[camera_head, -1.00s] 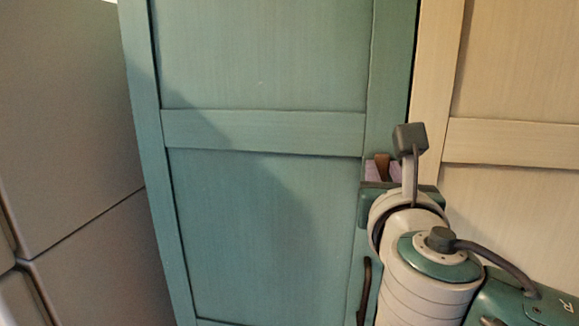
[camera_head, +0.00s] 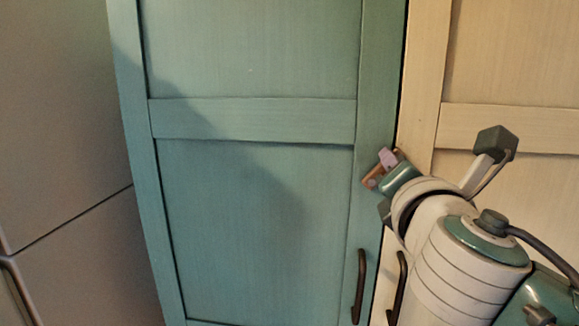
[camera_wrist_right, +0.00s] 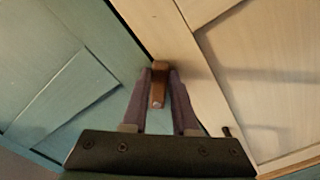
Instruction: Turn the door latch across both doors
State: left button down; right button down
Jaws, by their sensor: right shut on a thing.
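The door latch (camera_head: 373,179) is a small brown bar near the seam between a teal door (camera_head: 250,120) and a cream door (camera_head: 425,75). In the head view it is tilted, and my right gripper partly hides it. My right gripper (camera_head: 386,167) reaches it from the lower right. In the right wrist view the latch (camera_wrist_right: 158,84) sits between the two purple-grey fingers of the gripper (camera_wrist_right: 160,92), which are shut on it. How far the latch reaches onto each door is unclear. My left gripper is not in view.
Dark vertical handles stand below the latch, one on the teal door (camera_head: 359,287) and one on the cream door (camera_head: 397,288). My right arm covers the lower right.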

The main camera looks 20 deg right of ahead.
jog(key=shift+s+d+f+m+b, duration=0.2)
jog(key=shift+f+m+b, duration=0.25)
jog(key=shift+m+b, duration=0.7)
jog(key=shift+s+d+f+m+b, duration=0.15)
jog(key=shift+f+m+b, duration=0.45)
jog(key=shift+m, duration=1.05)
jog(key=shift+s+d+f+m+b, duration=0.1)
jog(key=shift+d+f+m+b, duration=0.2)
jog(key=shift+m+b, duration=0.9)
jog(key=shift+f+m, duration=0.1)
jog(key=shift+m, duration=0.3)
jog(key=c, duration=0.7)
grip_release()
jog(key=shift+b+v, duration=1.1)
jog(key=shift+v, duration=3.85)
